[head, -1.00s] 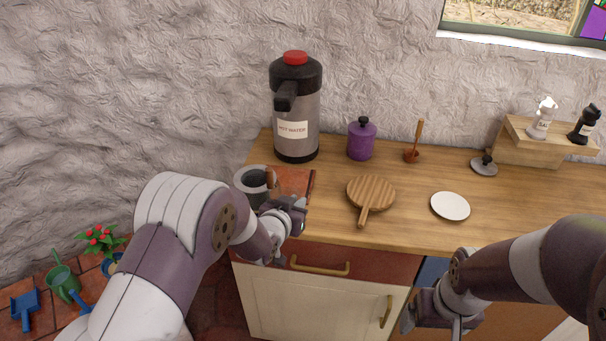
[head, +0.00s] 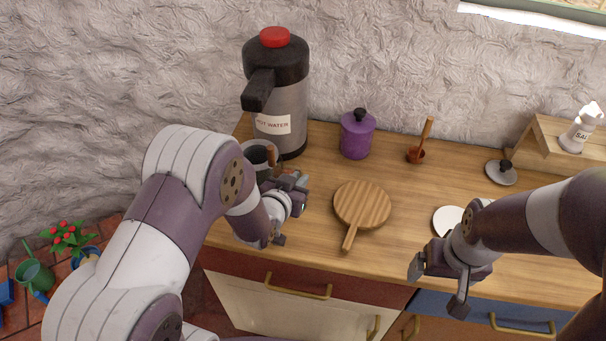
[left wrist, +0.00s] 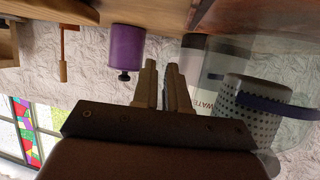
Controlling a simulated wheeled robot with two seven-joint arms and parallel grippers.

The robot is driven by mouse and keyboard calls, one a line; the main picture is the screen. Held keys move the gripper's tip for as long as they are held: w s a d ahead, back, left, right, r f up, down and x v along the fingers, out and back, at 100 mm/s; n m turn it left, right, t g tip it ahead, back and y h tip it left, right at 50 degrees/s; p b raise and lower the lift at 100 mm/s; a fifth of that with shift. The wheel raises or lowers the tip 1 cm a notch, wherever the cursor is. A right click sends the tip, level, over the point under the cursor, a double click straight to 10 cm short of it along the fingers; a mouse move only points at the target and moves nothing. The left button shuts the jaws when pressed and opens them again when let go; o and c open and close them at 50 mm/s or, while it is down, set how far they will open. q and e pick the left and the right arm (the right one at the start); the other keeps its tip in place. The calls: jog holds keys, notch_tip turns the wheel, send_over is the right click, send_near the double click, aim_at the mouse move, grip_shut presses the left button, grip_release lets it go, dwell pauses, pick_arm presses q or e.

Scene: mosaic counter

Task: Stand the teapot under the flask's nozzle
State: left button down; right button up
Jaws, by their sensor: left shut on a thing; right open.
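The hot water flask (head: 280,110), grey with a black top and red cap, stands at the counter's back left. Its black nozzle (head: 258,92) points toward me. The teapot (head: 258,153) shows as a grey-rimmed vessel below the nozzle in the picture, partly hidden by my left arm. In the left wrist view it is clear glass with a dotted infuser (left wrist: 245,112) and a dark blue band. My left gripper (head: 297,181) is shut on the teapot at its right side; the exact grip is hard to see. I cannot tell whether it touches the counter. My right gripper (head: 436,285) is open and empty.
A round wooden board (head: 362,203) lies right of my left gripper. A purple canister (head: 357,135), a wooden-handled tool (head: 420,143), a grey lid (head: 501,173) and a white plate (head: 447,220) stand or lie farther right. The wall is close behind the flask.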

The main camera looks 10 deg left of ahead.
pick_arm(q)
jog(key=shift+w+f, duration=0.3)
jog(key=shift+w, duration=0.25)
jog(key=shift+w+d+f, duration=0.1)
jog(key=shift+w+f, duration=0.05)
jog(key=shift+w, duration=0.1)
jog(key=c, duration=1.1)
grip_release()
jog(key=shift+s, duration=0.2)
jog(key=shift+c, duration=0.2)
jog(key=shift+s+r, duration=0.3)
jog(key=shift+s, duration=0.15)
jog(key=shift+w+f, duration=0.1)
jog(key=shift+w, duration=0.1)
jog(key=shift+s, duration=0.3)
jog(key=s+a+r+n+g+y, duration=0.1)
jog(key=s+a+r+g, duration=0.1)
jog(key=s+g, duration=0.4)
jog(key=s+a+r+n+g+y+p, duration=0.1)
jog(key=s+g, duration=0.5)
jog(key=s, duration=0.7)
jog(key=a+r+y, duration=0.1)
jog(key=a+r, duration=0.1)
jog(key=a, duration=0.1)
jog(key=shift+s+a+r, duration=0.15)
jog(key=shift+s+a, duration=0.2)
jog(key=shift+a, duration=0.05)
pick_arm(e)
jog(key=shift+w, duration=0.45)
